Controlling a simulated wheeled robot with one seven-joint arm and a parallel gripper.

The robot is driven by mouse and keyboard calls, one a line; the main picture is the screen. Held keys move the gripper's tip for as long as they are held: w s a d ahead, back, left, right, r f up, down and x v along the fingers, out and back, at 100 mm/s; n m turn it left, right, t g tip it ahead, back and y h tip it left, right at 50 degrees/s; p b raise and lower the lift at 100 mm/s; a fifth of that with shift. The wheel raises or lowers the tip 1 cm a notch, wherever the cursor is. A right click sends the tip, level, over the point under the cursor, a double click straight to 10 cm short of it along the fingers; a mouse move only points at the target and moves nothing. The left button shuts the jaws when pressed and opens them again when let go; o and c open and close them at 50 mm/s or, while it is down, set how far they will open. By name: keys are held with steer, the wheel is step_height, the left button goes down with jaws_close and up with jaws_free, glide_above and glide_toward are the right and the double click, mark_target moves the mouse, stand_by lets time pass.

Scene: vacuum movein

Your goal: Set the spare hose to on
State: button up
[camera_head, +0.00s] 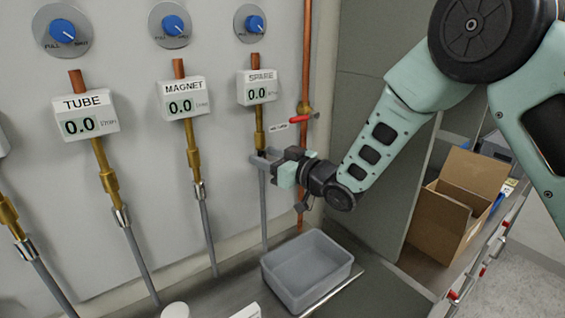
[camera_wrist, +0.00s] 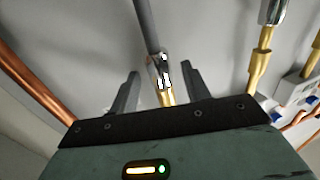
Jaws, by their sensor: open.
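The spare line hangs below a white gauge box (camera_head: 257,88) marked SPARE that reads 0.0. Its blue knob (camera_head: 254,23) is on the wall above. A brass pipe (camera_head: 259,128) runs down from the box, and the grey spare hose (camera_head: 263,215) hangs below it. My gripper (camera_head: 262,157) is open at the hose's top end, hiding part of it in the head view. In the wrist view, the chrome hose end (camera_wrist: 158,70) shows between my open fingers (camera_wrist: 160,92), with gaps on both sides. I cannot tell how deep it sits between them.
TUBE (camera_head: 87,115) and MAGNET (camera_head: 182,98) lines stand to the left, both reading 0.0. A copper pipe (camera_head: 306,55) with a red lever (camera_head: 300,118) is close to the right. Below are a grey bin (camera_head: 307,270) and, farther right, an open cardboard box (camera_head: 445,215).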

steer(key=b+v, duration=0.5)
steer(key=v, duration=1.2)
steer(key=shift+b, duration=0.3)
steer(key=shift+s+d, duration=0.1)
steer(key=s+f+m+g+h, duration=0.2)
steer(key=s+f+g+h, duration=0.2)
steer(key=s+f+h, duration=0.35)
steer(key=s+d+g+h, duration=0.1)
steer(key=s+g, duration=0.3)
steer(key=s, duration=0.6)
steer(key=s+d+f+g+h, duration=0.1)
steer(key=s+g+h, duration=0.2)
steer(key=s, duration=0.7)
steer(key=shift+s+d+f+g+h, duration=0.2)
steer(key=shift+s+d+g+h, duration=0.2)
steer(key=shift+h, duration=0.35)
steer(key=shift+w, duration=0.1)
stand_by(1.0)
